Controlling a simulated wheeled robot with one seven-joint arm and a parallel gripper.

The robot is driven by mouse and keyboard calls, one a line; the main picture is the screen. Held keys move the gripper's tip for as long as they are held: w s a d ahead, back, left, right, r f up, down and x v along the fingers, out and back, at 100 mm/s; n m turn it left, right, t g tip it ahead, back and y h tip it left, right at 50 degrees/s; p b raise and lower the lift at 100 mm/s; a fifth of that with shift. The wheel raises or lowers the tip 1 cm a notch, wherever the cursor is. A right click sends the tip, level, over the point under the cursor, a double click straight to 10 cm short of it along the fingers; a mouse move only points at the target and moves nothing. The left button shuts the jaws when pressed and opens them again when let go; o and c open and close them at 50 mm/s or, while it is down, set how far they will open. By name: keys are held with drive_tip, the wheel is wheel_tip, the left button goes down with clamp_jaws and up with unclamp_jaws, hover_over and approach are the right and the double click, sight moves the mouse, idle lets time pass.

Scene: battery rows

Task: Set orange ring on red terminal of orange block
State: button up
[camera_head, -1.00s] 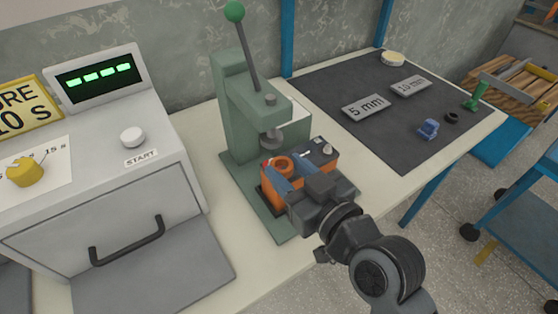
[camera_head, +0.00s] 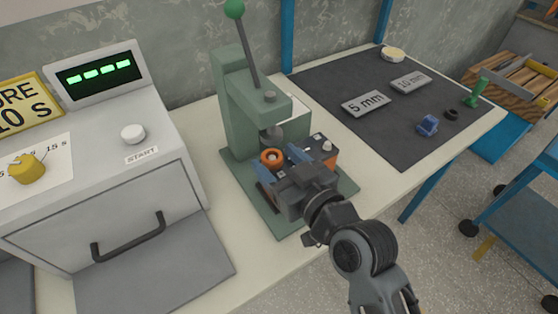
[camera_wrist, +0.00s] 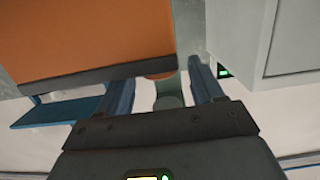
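The orange ring (camera_head: 271,157) is between the blue fingertips of my gripper (camera_head: 279,163), which look shut on it. The orange block (camera_head: 326,159) sits on the press base, mostly hidden by my gripper. A light knob shows on the block's dark top at its right end. The red terminal is hidden now; the ring is about where it showed earlier. I cannot tell whether the ring is around the terminal or above it. In the wrist view the block (camera_wrist: 90,35) fills the upper left, and a bit of orange, probably the ring (camera_wrist: 160,76), shows between the fingers (camera_wrist: 163,88).
The green press (camera_head: 238,105) stands close behind, its ram (camera_head: 271,135) just above the ring. The grey oven (camera_head: 120,190) stands left. A dark mat (camera_head: 335,85) at right carries plates marked 5 mm (camera_head: 365,103) and 10 mm (camera_head: 411,83), and a blue part (camera_head: 427,125).

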drive_tip(key=shift+r, duration=0.25)
drive_tip(key=b+v, duration=0.2)
drive_tip(key=v, duration=1)
drive_tip(key=shift+f, duration=0.15)
drive_tip(key=shift+s+d, duration=0.1)
drive_tip(key=s+d+f+m+t+h, duration=0.1)
drive_tip(key=s+d+f+m+h, duration=0.45)
drive_tip(key=s+d, duration=0.65)
drive_tip(key=s+d+r+h, duration=0.1)
drive_tip(key=s, duration=0.6)
drive_tip(key=s+d+r+m+h, duration=0.1)
drive_tip(key=s+d+r+h, duration=0.1)
drive_tip(key=s, duration=0.6)
drive_tip(key=shift+d, duration=0.25)
